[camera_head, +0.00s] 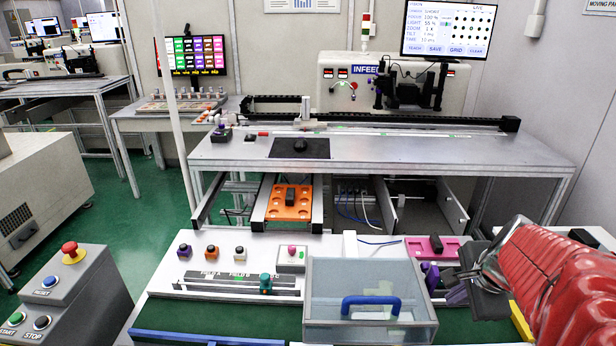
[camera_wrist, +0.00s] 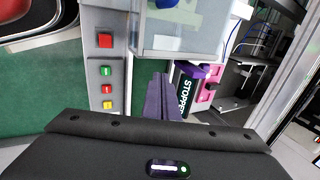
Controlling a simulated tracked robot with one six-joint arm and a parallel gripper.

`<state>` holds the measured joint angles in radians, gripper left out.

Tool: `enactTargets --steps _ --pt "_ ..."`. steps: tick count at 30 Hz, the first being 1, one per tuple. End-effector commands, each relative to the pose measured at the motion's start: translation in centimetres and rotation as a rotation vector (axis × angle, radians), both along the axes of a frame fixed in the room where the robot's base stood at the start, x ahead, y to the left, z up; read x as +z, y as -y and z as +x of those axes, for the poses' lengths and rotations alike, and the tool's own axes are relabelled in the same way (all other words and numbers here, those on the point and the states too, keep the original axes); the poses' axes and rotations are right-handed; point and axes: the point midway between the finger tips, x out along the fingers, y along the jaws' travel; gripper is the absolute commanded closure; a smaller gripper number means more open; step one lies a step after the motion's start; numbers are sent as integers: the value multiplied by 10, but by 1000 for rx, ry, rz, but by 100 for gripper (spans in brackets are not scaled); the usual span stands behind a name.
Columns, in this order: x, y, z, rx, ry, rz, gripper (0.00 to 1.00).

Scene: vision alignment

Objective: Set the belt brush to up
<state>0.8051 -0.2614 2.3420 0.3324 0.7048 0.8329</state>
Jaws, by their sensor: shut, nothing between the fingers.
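I cannot pick out a belt brush by label in either view. My gripper (camera_head: 457,293) is at the right of the head view, just right of the clear lidded box. In the wrist view its two dark purple fingers (camera_wrist: 162,98) are together with nothing between them. Whether the fingers touch the stopper part is unclear. The pink plate (camera_head: 432,248) also shows in the head view, behind my gripper.
The clear box (camera_head: 330,290) with a blue handle (camera_head: 371,304) stands left of my gripper. A panel with a teal knob (camera_head: 265,283) lies further left. An orange tray (camera_head: 290,203) sits under the metal bench (camera_head: 430,150). Red, green and yellow buttons (camera_wrist: 107,88) show in the wrist view.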

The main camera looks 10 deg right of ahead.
Motion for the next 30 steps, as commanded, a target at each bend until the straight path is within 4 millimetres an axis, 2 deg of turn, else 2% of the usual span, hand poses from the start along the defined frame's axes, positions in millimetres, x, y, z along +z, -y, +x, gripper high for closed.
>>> enactTargets --steps 6,20,24,30 --pt "-27 3 11 0 -3 3 100" --pt "-75 10 32 -2 -3 3 100" --pt "-70 16 52 0 -1 -1 100" --pt "-67 21 67 0 -1 -1 100"
